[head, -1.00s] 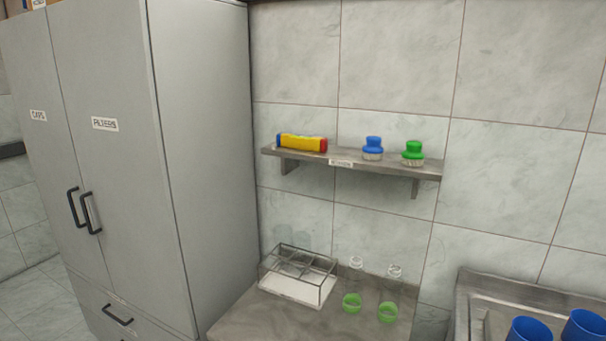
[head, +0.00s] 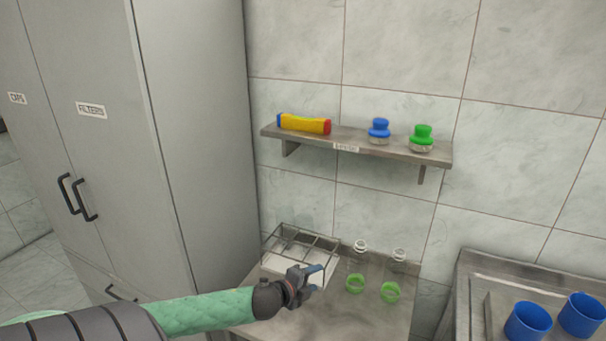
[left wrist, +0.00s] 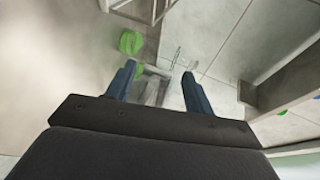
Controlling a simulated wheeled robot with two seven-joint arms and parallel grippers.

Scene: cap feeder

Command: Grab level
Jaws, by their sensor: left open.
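The level (head: 304,124) is a yellow bar with a blue left end and a red right end. It lies on the left part of the wall shelf (head: 400,152) in the head view. My left gripper (head: 315,280) is open and empty. It is well below the shelf, in front of the wire rack over the counter. In the left wrist view its two blue fingers (left wrist: 160,85) stand apart with nothing between them. I cannot make out the level in that view. My right gripper is not in view.
A grey cabinet (head: 195,150) stands left. Blue cups (head: 528,322) are at right.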

